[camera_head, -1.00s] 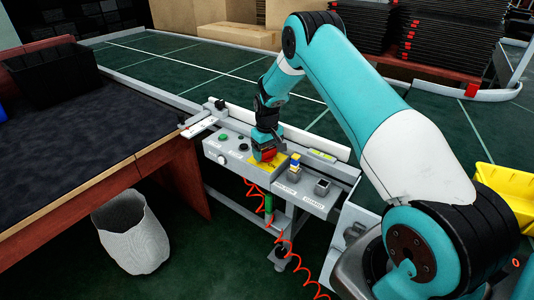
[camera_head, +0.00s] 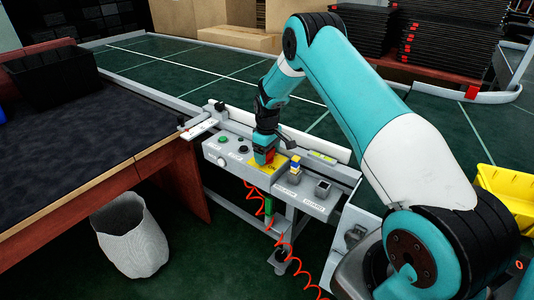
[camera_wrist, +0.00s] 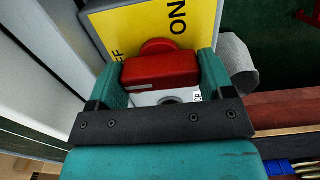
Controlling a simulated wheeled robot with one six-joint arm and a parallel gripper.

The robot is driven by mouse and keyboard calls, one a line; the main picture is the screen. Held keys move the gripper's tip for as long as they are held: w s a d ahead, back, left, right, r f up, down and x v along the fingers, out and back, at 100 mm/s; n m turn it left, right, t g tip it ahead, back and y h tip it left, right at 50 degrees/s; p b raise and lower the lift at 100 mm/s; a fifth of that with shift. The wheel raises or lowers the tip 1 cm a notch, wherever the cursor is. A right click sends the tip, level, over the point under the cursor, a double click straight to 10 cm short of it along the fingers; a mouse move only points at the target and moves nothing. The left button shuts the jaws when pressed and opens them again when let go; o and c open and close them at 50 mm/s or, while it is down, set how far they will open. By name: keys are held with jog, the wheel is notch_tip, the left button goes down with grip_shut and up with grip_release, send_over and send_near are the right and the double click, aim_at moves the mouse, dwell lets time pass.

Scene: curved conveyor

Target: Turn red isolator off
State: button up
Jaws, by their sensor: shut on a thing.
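The red isolator (camera_wrist: 160,68) is a red handle on a yellow plate (camera_wrist: 202,18) lettered ON, with a partly covered word ending in "FF". In the wrist view, my gripper (camera_wrist: 162,80) has one teal finger at each end of the red block and is shut on it. A round red part shows just beyond the block. In the head view, my gripper (camera_head: 265,152) points down onto the control box, with red of the isolator (camera_head: 271,155) showing beside a finger. The fingers hide part of the handle, so its exact angle is hard to tell.
The grey control box (camera_head: 236,167) carries a green button, a black button and a white knob left of the isolator. A blue-and-yellow switch (camera_head: 295,165) and a dark square switch (camera_head: 323,187) stand close on the right. A red coiled cable (camera_head: 285,240) hangs below.

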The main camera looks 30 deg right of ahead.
jog(key=o, duration=0.9)
jog(key=shift+r, duration=0.1)
notch_tip(320, 180, up, 17)
jog(key=shift+r+b, duration=0.15)
jog(key=shift+b, duration=0.4)
